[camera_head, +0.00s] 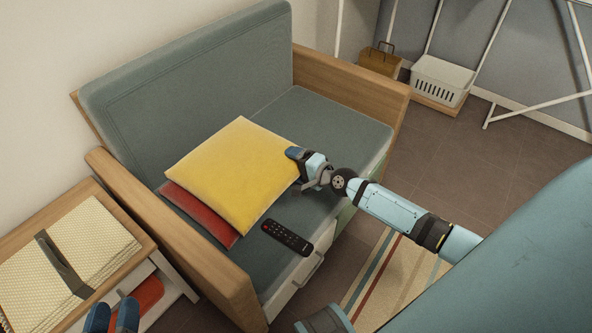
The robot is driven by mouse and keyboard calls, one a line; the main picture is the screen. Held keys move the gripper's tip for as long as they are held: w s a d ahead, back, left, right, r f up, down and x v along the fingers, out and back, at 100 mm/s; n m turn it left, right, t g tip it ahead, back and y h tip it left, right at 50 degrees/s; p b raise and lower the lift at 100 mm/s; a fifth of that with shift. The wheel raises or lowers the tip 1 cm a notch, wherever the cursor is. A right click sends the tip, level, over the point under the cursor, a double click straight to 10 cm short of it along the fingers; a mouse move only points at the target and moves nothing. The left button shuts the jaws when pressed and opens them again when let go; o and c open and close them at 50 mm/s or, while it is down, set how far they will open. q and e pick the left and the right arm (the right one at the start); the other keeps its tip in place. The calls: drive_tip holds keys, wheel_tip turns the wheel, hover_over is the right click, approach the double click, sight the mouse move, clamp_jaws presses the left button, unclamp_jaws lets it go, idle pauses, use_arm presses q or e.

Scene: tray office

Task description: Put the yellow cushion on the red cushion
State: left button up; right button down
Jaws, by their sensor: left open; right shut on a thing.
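The yellow cushion (230,175) is over the red cushion (199,212) on the grey-green sofa (310,118). It covers most of the red cushion, whose left and front edges show beneath it. The yellow one is shifted to the right and back. I cannot tell how fully it rests on the red one. My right gripper (296,156) is shut on the yellow cushion's right corner. My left gripper (112,316) shows only its blue fingertips at the bottom left, open and apart from both cushions, near the side table (133,240).
A black remote (287,237) lies on the seat in front of the cushions. Wooden armrests (185,245) bound the sofa. A white basket (440,80) stands at the back right. The seat's right part is clear.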

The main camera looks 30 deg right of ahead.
drive_tip(key=shift+f, duration=0.35)
unclamp_jaws()
use_arm(q)
drive_tip(key=shift+d+r, duration=0.2)
drive_tip(key=shift+r, duration=0.25)
use_arm(e)
drive_tip(key=shift+s, duration=0.1)
